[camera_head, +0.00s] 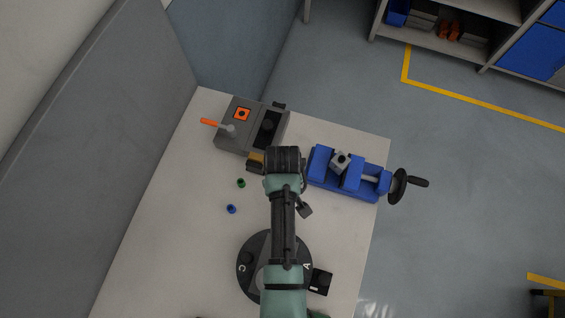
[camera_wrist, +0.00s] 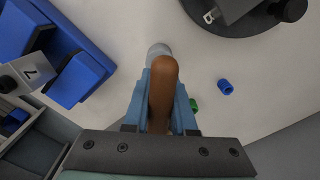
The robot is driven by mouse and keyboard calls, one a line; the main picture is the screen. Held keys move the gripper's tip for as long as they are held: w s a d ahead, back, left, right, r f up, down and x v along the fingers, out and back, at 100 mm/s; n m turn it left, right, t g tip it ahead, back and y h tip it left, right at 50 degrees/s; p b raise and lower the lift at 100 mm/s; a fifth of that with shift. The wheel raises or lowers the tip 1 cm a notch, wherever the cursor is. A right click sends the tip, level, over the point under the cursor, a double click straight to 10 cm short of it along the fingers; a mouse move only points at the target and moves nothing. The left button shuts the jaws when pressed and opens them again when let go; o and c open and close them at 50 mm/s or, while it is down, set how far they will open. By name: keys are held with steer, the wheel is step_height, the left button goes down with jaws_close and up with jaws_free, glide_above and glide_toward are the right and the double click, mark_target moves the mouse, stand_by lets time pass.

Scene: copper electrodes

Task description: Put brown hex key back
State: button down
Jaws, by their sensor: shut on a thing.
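The brown handle of the hex key (camera_wrist: 163,88) stands between the two blue fingers of my gripper (camera_wrist: 161,100) in the wrist view. My gripper is shut on it. A pale grey round part (camera_wrist: 158,50) shows just past the handle's far end; I cannot tell if it belongs to the key. The key's metal shaft is not clearly seen. In the head view my wrist (camera_head: 284,160) hides the fingers, between the grey box unit (camera_head: 229,139) and the blue vise (camera_head: 323,170). No holder for the key can be made out for certain.
The blue vise, also in the wrist view (camera_wrist: 48,37), holds a grey numbered block (camera_head: 340,161). An orange-handled lever (camera_head: 211,122) sticks out left of the box unit. A green cap (camera_head: 241,183) and a blue cap (camera_head: 231,209) lie on the table (camera_head: 165,215); its left side is clear.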

steer(key=shift+f+b, duration=0.95)
steer(key=shift+f, duration=0.55)
jaws_free()
steer(key=shift+r, duration=0.1)
steer(key=shift+r, duration=0.15)
steer(key=shift+r+p, duration=3.7)
steer(key=shift+p, duration=0.3)
steer(key=shift+r+p, duration=0.85)
steer(key=shift+r, duration=0.3)
steer(key=shift+r, duration=0.1)
